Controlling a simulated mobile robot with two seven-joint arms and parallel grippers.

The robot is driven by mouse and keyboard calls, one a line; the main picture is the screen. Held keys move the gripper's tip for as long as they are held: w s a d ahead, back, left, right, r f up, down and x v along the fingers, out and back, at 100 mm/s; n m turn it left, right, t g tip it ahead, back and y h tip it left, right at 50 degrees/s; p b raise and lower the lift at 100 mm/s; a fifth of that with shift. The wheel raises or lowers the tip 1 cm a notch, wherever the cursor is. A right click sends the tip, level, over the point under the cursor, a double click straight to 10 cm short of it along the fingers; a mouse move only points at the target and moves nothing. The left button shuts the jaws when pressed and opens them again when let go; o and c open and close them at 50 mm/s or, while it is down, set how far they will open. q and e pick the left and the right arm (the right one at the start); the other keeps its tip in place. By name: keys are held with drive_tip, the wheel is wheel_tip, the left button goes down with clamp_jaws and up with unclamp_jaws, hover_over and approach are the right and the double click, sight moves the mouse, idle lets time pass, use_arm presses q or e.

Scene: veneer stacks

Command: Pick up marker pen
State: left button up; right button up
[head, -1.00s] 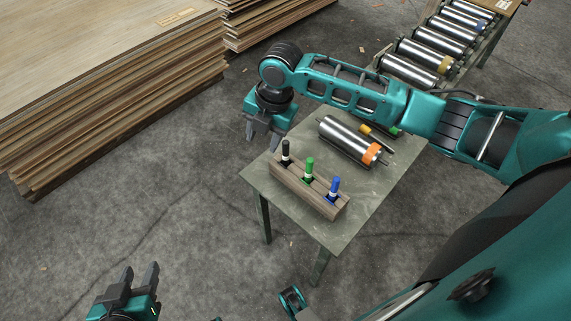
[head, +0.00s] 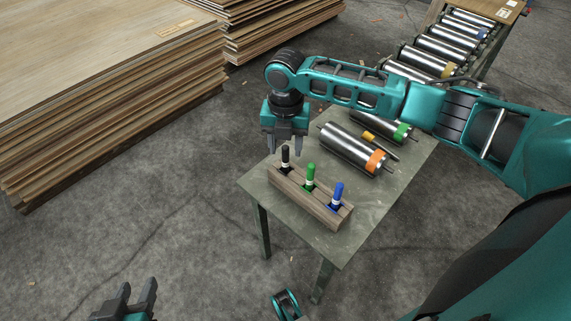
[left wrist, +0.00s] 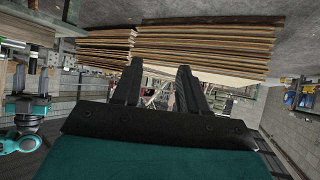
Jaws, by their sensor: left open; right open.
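Three marker pens stand upright in a wooden block (head: 318,207) on a small green-grey table: a black one (head: 285,157), a green one (head: 310,176) and a blue one (head: 337,193). My right gripper (head: 285,150) is open, fingers pointing down, just behind the black marker in the head view. I cannot tell whether it touches the marker. My left gripper (head: 134,291) is open and empty at the bottom left of the head view, away from the table. In the left wrist view its fingers (left wrist: 158,85) are apart, with nothing between them.
Metal rollers with orange (head: 352,150) and green (head: 382,127) bands and a yellow-handled tool (head: 379,142) lie on the table (head: 350,235) behind the block. Veneer stacks (head: 110,110) fill the upper left. A roller rack stands at the upper right.

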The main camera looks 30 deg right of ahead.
sight(286, 159)
drive_tip(key=f+b, duration=0.1)
drive_tip(key=f, duration=0.1)
drive_tip(key=f+b, duration=0.1)
drive_tip(key=f, duration=0.1)
drive_tip(key=shift+s+a+f, duration=0.1)
drive_tip(key=shift+s+f, duration=0.1)
drive_tip(key=shift+f, duration=0.2)
drive_tip(key=shift+r, duration=0.1)
clamp_jaws()
